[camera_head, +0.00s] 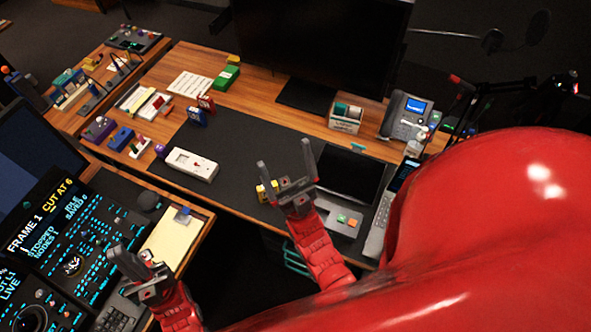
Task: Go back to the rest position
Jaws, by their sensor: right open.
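My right gripper (285,155) is open and empty, with its two fingers pointing up the picture above the dark desk mat. My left gripper (131,252) is at the lower left, over the front edge of the control console. Its two fingers stand apart, and I see nothing between them. A trackball (27,314) sits in the console panel (75,245) at the lower left, to the left of my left gripper and apart from it. My red arm and body cover much of the lower right.
A wooden desk holds a monitor (315,45), a desk phone (405,115), a white device (190,164) and a dark tablet-like panel (350,172). A small yellow object (268,190) lies close to my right gripper. A notepad (170,238) lies near my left gripper.

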